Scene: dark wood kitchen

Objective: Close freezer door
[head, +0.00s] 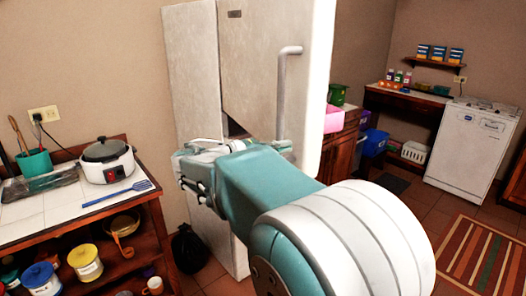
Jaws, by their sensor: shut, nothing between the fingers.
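A tall white fridge-freezer (193,80) stands in the middle of the head view. Its upper door (255,55), with a vertical grey handle (288,95), stands at an angle to the cabinet. A dark gap shows below the door's lower left edge, so it looks partly open. My gripper (192,180) is in front of the fridge, below and left of the handle. It is shut and empty. I cannot tell whether it touches the fridge. My teal and white arm hides much of the lower fridge.
A tiled counter (60,208) with a rice cooker (107,160) and a blue spatula (118,194) is at left. A black bag (188,248) lies on the floor by the fridge. A white dishwasher (468,150) and striped rug (485,255) are at right, with some open floor.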

